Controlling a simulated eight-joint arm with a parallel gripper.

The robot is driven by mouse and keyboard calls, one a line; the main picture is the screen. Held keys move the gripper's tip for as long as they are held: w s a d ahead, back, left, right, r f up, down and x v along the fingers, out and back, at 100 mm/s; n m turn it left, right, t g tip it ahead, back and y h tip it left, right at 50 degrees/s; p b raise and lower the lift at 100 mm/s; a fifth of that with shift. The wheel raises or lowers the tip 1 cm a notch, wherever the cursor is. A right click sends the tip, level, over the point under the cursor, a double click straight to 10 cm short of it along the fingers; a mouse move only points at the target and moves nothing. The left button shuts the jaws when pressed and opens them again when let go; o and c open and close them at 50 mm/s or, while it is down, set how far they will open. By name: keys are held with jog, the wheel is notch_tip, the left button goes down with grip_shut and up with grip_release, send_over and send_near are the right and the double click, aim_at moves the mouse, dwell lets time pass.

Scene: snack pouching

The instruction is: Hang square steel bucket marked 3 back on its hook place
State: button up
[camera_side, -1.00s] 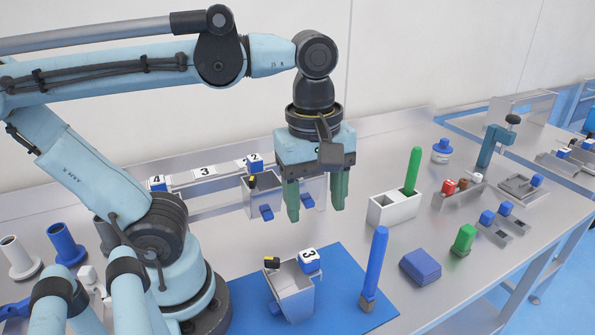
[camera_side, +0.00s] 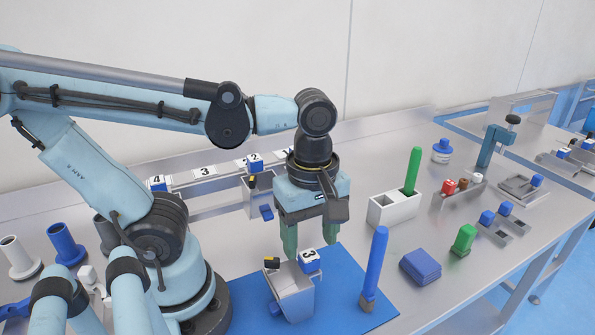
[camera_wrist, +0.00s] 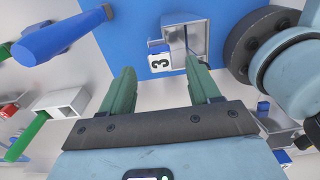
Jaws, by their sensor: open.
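The square steel bucket marked 3 (camera_side: 293,292) stands on the blue mat (camera_side: 345,270), with a blue block labelled 3 (camera_side: 309,261) at its rim. In the wrist view the bucket (camera_wrist: 197,38) and its label (camera_wrist: 159,61) lie just beyond the fingertips. My gripper (camera_side: 311,248) is open and empty, fingers pointing down, just above and behind the bucket. It also shows in the wrist view (camera_wrist: 160,75) with a clear gap between the green fingers. The hook rail (camera_side: 205,172) at the back carries labels 4, 3 and 2. No bucket hangs under label 3.
A bucket (camera_side: 259,195) hangs under label 2, close behind my gripper. A tall blue handled tool (camera_side: 376,265) stands on the mat to the right. A white holder (camera_side: 394,209) with a green stick and a blue block (camera_side: 420,266) are farther right.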

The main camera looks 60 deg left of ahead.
aim_at(309, 254)
jog(key=shift+a+f, duration=0.1)
jog(key=shift+f, duration=2.2)
grip_shut()
